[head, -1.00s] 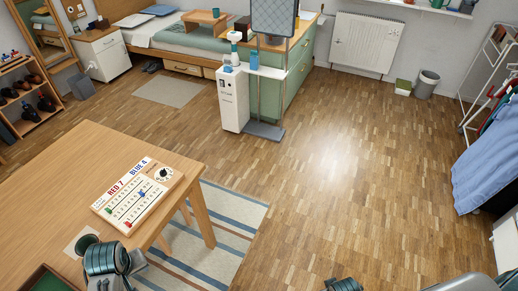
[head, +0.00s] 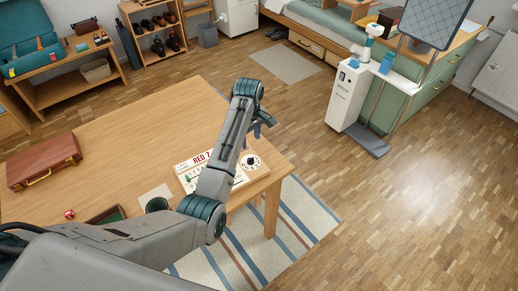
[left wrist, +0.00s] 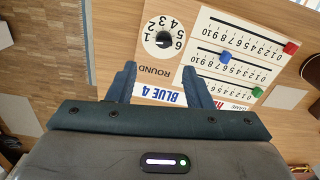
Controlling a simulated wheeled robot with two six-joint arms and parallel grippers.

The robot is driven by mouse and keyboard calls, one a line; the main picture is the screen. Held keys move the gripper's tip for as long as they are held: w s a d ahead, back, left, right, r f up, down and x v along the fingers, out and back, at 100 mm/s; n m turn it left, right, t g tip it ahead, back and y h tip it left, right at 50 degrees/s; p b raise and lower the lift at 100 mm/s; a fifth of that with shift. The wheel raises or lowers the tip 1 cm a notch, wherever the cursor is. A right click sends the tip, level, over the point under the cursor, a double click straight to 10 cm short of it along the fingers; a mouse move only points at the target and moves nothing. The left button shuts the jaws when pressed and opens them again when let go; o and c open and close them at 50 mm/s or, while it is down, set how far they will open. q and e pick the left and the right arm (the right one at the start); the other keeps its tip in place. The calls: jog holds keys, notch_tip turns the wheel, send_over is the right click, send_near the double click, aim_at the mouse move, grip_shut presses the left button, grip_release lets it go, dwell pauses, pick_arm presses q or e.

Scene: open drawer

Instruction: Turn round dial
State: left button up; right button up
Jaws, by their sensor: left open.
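The round dial (left wrist: 163,40) is a black knob on a white disc with numbers, set in a wooden scoreboard (left wrist: 213,24). In the head view the dial (head: 251,162) is at the board's right end, near the table corner. The board also carries "RED 7" and "BLUE 4" labels and number rows with red, blue and green pegs. My left gripper (left wrist: 159,84) is open and empty, its fingers pointing toward the dial but apart from it. In the head view the left gripper (head: 264,122) is above the table's far edge, and my arm hides part of the board. My right gripper is not in view.
The wooden table (head: 130,130) also holds a brown case (head: 43,160), a red die (head: 69,214), a green-lined tray (head: 105,214) and a dark cup (head: 157,204). A striped rug (head: 310,215) lies beside it. Open floor is to the right.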

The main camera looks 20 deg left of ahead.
aim_at(250, 159)
pick_arm(q)
jog(key=shift+s+f+p, duration=0.35)
jog(key=shift+s+f, duration=0.55)
jog(key=shift+f, duration=0.1)
jog(key=f, duration=0.3)
jog(key=w+f+p, duration=0.1)
jog(key=f, duration=0.2)
jog(key=shift+w+f, duration=0.2)
jog(key=shift+f, duration=0.1)
jog(key=shift+s+f, duration=0.15)
jog(key=shift+f, duration=0.05)
jog(key=shift+s+f, duration=0.1)
jog(key=shift+s, duration=0.1)
jog(key=shift+w+f, duration=0.1)
jog(key=shift+w, duration=0.05)
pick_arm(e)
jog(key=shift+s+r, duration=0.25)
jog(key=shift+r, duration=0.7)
pick_arm(q)
jog(key=c, duration=1)
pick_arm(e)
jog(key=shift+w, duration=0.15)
